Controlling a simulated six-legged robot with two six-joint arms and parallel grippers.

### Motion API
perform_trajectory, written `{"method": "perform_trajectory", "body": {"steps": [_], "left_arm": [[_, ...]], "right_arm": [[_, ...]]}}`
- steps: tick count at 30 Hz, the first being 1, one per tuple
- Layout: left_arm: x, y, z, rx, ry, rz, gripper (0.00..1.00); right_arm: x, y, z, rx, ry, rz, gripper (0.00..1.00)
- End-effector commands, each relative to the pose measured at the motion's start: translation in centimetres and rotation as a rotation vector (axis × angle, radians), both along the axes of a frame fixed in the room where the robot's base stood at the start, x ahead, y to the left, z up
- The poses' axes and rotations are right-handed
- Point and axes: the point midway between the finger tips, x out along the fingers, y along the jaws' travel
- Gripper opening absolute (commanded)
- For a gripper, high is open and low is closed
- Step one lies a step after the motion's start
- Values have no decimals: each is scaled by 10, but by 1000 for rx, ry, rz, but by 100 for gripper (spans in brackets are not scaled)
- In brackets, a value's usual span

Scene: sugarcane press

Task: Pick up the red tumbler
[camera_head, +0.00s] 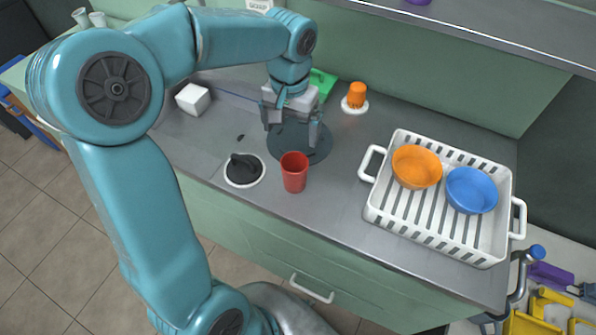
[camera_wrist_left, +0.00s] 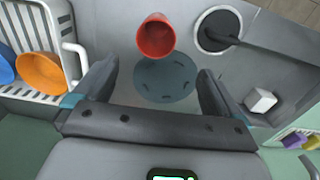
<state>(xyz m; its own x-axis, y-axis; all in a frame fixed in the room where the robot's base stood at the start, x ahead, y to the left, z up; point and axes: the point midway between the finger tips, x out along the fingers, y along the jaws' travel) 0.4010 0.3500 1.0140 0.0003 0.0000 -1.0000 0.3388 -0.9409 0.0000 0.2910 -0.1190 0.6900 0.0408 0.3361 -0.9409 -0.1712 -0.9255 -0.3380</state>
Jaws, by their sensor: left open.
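The red tumbler (camera_head: 294,172) stands upright on the grey counter, near its front edge, in the head view. It also shows at the top middle of the left wrist view (camera_wrist_left: 155,37). My left gripper (camera_head: 292,135) is open and empty, pointing down over a dark round mat (camera_head: 282,150), behind the tumbler. In the left wrist view the two fingers (camera_wrist_left: 157,85) stand wide apart, with the mat between and beyond them. The tumbler lies beyond the fingertips, apart from them. My right gripper is not in view.
A white rack (camera_head: 374,208) with an orange bowl (camera_head: 416,168) and a blue bowl (camera_head: 471,190) stands at right. A black-and-white round fixture (camera_head: 244,170) lies left of the tumbler. A white cube (camera_head: 193,98) and an orange cup (camera_head: 356,95) stand farther back.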

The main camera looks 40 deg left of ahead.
Motion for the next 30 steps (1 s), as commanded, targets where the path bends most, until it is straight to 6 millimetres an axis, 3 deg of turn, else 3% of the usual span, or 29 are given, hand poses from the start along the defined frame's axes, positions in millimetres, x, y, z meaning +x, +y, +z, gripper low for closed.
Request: {"method": "perform_trajectory", "body": {"steps": [12,20,27,30], "left_arm": [[-2,-2,-91,-2,7,0,98],[1,-3,-113,-2,5,-1,98],[4,-7,-150,-3,4,0,98],[4,-8,-157,-3,2,-1,98]], "right_arm": [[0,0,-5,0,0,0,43],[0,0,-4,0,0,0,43],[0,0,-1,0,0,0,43],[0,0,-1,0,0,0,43]]}}
